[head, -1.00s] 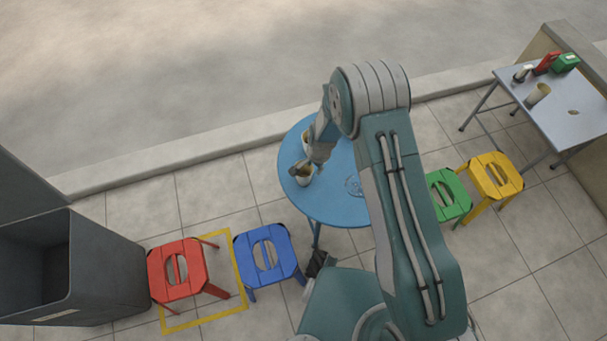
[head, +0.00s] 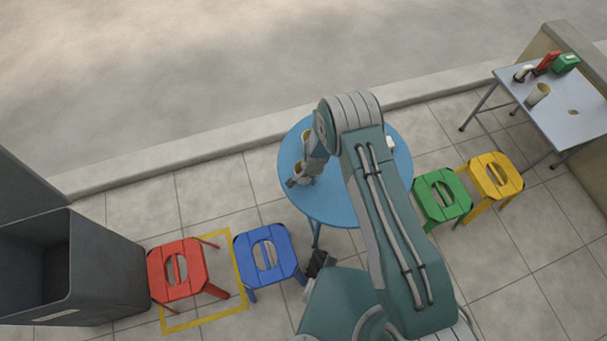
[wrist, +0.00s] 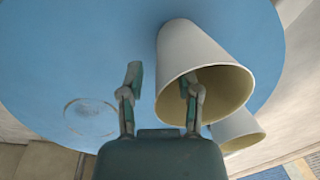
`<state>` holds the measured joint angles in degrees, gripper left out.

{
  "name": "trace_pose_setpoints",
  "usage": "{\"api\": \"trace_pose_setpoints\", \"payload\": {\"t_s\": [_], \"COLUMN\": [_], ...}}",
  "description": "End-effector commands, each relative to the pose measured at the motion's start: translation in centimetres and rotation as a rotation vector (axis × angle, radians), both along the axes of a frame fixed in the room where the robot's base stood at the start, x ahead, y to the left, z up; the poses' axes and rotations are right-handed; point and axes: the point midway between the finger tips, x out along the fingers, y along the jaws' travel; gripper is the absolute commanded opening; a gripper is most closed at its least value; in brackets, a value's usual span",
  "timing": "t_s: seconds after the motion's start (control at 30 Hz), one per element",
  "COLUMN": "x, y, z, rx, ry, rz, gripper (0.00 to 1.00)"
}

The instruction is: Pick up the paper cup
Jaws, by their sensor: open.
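A pale paper cup (wrist: 195,52) stands on the round blue table (wrist: 70,45), its yellowish open mouth towards the wrist camera. A second similar cup (wrist: 238,130) is beside it, partly hidden. My gripper (wrist: 161,78) is open at the near cup. Its right finger overlaps the cup's mouth and seems to reach inside; its left finger is outside, left of the wall. I cannot tell whether either finger touches. In the head view my gripper (head: 297,181) is over the left part of the table (head: 335,208) and hides much of the cups there.
Red (head: 178,270), blue (head: 266,254), green (head: 441,196) and yellow (head: 493,175) stools stand around the table. A grey bin (head: 105,275) is at left. A metal side table (head: 575,125) at right holds another cup (head: 538,94). A small white item (head: 390,143) lies on the blue table's right side.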

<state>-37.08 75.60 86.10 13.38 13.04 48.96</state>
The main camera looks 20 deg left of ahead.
Motion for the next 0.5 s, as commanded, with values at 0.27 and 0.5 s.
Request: {"api": "trace_pose_setpoints", "payload": {"t_s": [0.27,0.5], "x": [0.01,0.01], "y": [-0.01,-0.01], "z": [0.03,0.04], "rx": [0.0,0.0], "ry": [0.0,0.0], "rz": [0.0,0.0], "gripper": [0.0,0.0]}}
